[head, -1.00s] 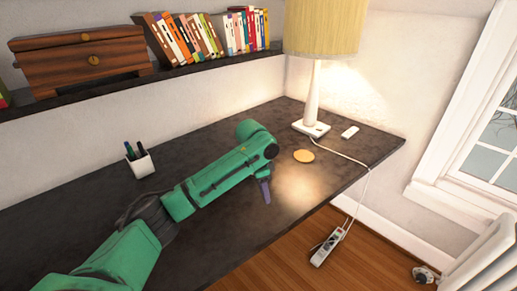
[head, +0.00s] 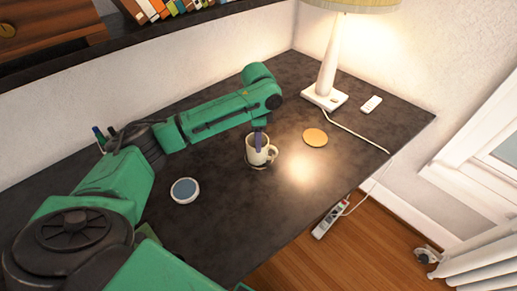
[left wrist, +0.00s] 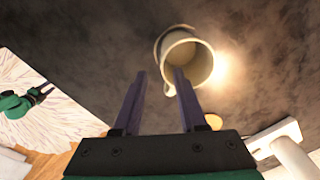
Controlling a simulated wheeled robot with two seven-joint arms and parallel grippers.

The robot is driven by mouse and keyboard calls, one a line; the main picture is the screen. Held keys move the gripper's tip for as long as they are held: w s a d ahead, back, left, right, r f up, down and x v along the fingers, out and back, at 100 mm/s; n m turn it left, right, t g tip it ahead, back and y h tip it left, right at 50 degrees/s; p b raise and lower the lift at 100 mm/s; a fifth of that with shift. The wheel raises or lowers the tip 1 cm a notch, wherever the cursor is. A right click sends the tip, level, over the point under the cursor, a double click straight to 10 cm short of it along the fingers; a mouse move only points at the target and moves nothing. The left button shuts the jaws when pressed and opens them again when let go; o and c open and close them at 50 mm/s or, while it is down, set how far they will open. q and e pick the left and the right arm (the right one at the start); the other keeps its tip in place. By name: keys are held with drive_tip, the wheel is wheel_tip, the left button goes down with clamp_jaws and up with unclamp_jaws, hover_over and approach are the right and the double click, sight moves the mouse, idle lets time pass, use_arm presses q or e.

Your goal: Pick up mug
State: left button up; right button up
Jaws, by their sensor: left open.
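A cream mug (head: 262,157) stands upright on the dark desk, on what looks like a thin round coaster. Its handle points right in the head view. My left gripper (head: 259,146) points down at the mug from above, its fingers overlapping the mug's rim in the picture. In the left wrist view the mug (left wrist: 201,62) lies ahead of my open left gripper (left wrist: 159,77); one finger overlaps the mug and the other is beside it. I cannot tell whether they touch. My right gripper (left wrist: 42,92) appears small at the left of the left wrist view.
A blue-grey round coaster (head: 185,190) lies left of the mug, and a yellow-orange disc (head: 315,137) lies right of it. A white lamp (head: 327,75) and a small white remote-like item (head: 371,104) stand farther back. The desk's front right is clear.

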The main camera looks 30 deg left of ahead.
sight(262, 151)
use_arm(q)
drive_tip(key=f, duration=0.3)
drive_tip(key=f+p, duration=0.1)
drive_tip(key=shift+w+d+f, duration=0.1)
drive_tip(key=shift+w+f, duration=0.25)
drive_tip(key=shift+w, duration=0.05)
drive_tip(key=shift+s+f, duration=0.1)
drive_tip(key=shift+f, duration=0.05)
drive_tip(key=shift+c, duration=0.6)
drive_tip(key=c, duration=0.5)
clamp_jaws()
use_arm(e)
drive_tip(key=shift+w+a+r, duration=0.35)
drive_tip(key=shift+w, duration=0.15)
drive_tip(key=shift+w+a+r, duration=0.3)
drive_tip(key=shift+w, duration=0.2)
drive_tip(key=shift+d, duration=0.2)
drive_tip(key=shift+w+a, duration=0.1)
drive_tip(key=shift+w, duration=0.05)
